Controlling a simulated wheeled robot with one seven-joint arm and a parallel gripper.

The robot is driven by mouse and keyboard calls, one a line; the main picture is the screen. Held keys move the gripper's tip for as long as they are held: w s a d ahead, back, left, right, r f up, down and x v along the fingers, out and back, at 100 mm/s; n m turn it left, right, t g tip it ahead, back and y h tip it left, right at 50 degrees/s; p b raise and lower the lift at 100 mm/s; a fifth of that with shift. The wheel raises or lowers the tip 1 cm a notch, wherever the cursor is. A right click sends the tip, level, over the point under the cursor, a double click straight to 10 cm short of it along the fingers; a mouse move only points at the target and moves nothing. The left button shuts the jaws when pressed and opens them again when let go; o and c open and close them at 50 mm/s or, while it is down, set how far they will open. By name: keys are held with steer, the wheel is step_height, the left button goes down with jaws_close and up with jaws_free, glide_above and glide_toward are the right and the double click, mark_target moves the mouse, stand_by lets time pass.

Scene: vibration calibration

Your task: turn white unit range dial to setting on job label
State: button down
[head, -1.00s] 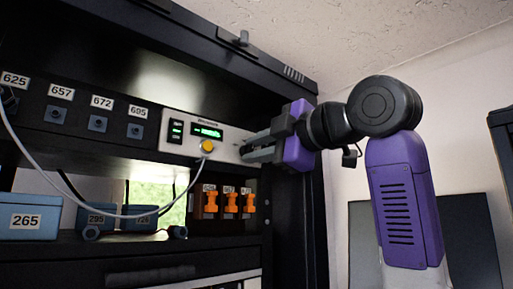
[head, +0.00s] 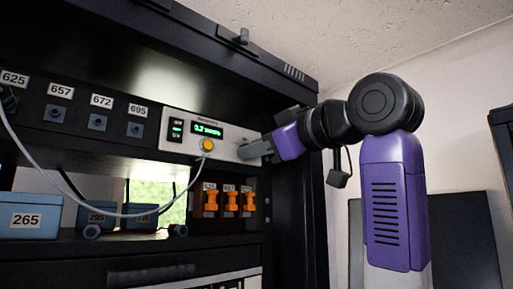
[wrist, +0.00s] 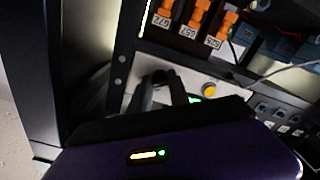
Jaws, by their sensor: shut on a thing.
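The white unit (head: 227,147) sits in the black rack, with a green display (head: 208,130) starting "0.2" and a yellow-orange round connector (head: 207,145) with a cable. My gripper (head: 246,152) is at the unit's right end. In the wrist view the fingers of my gripper (wrist: 162,88) are shut around a dark round dial (wrist: 161,75) on the white unit (wrist: 194,82). The dial is mostly hidden by the fingers, so its pointer and scale cannot be read. I cannot make out a job label.
Orange clamps (head: 231,201) hang below the unit. Blue boxes, one marked 265 (head: 28,218), stand on the shelf at left. The rack's black side post (head: 300,215) is close to my arm. A cable droops across the front.

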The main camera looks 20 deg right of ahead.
steer(key=shift+f+m, duration=0.15)
steer(key=shift+m, duration=0.15)
steer(key=c, duration=1.2)
jaws_free()
steer(key=shift+c, duration=0.2)
steer(key=shift+s, duration=0.1)
steer(key=b+v, duration=0.2)
steer(key=v, duration=0.5)
steer(key=shift+s, duration=0.3)
steer(key=shift+d, duration=0.15)
